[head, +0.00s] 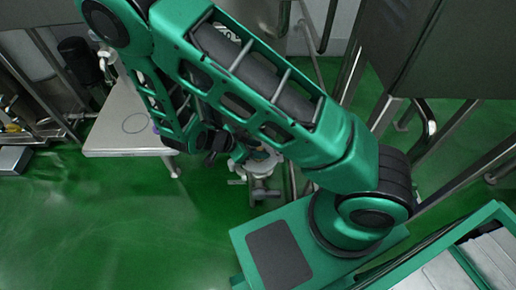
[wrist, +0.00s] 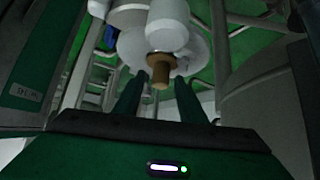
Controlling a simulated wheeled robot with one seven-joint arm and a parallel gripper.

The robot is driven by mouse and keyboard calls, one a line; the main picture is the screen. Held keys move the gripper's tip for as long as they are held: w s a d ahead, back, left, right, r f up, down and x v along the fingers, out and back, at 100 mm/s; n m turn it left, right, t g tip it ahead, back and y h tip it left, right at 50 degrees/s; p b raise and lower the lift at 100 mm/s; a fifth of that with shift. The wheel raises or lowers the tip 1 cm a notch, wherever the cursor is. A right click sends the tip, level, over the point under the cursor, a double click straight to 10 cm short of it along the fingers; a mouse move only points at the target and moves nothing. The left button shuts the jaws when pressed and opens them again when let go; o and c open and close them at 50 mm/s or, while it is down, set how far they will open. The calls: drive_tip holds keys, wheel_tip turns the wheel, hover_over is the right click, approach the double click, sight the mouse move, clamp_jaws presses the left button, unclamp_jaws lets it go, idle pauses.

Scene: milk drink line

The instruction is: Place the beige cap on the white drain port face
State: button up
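The beige cap (wrist: 160,65) shows in the middle of the wrist view, a wide part with a narrower stub toward me. The two dark green fingers of my gripper (wrist: 160,82) stand on either side of it, and their tips meet the sides of its wide part. In the wrist view a rounded white body (wrist: 168,25) is just above and behind the cap, with a white disc (wrist: 197,50) around it. I cannot tell which of these white parts is the drain port face, or whether the cap touches it. In the head view my arm hides the cap and the fingertips.
In the head view a light table (head: 120,125) stands left of my arm. A metal stand (head: 258,168) with white fittings is beneath my forearm. Steel pipes and frames (head: 430,125) lie at the right. Green floor (head: 100,220) is clear at the lower left.

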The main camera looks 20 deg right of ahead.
drive_tip(key=v, duration=1.1)
drive_tip(key=shift+s+a+r, duration=0.1)
drive_tip(key=shift+a+r, duration=0.15)
